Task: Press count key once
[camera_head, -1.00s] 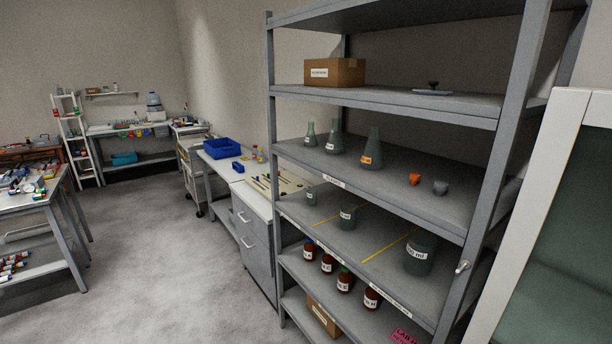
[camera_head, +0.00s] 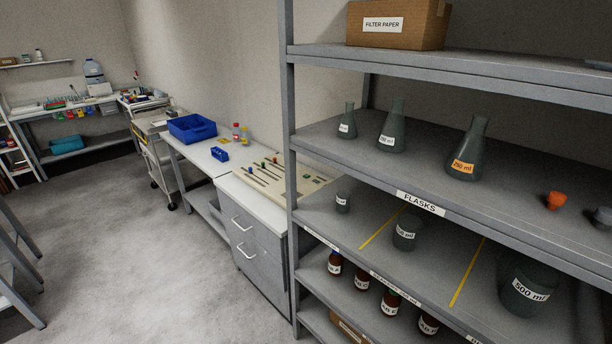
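I cannot make out a count key or a drying oven in the head view. Neither of my grippers shows, so I cannot see whether they are open or shut. A grey shelf rack (camera_head: 440,73) stands close on the right. Its flask shelf holds a small flask (camera_head: 347,121), a middle flask (camera_head: 393,127) and a larger flask with an orange label (camera_head: 467,150).
Beakers, including a large one (camera_head: 528,287), and brown bottles stand on lower shelves. A drawer cabinet (camera_head: 252,235) and a bench with a blue bin (camera_head: 192,128) run along the wall. Grey floor (camera_head: 110,235) is clear on the left. A table's legs (camera_head: 22,290) stand at the left edge.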

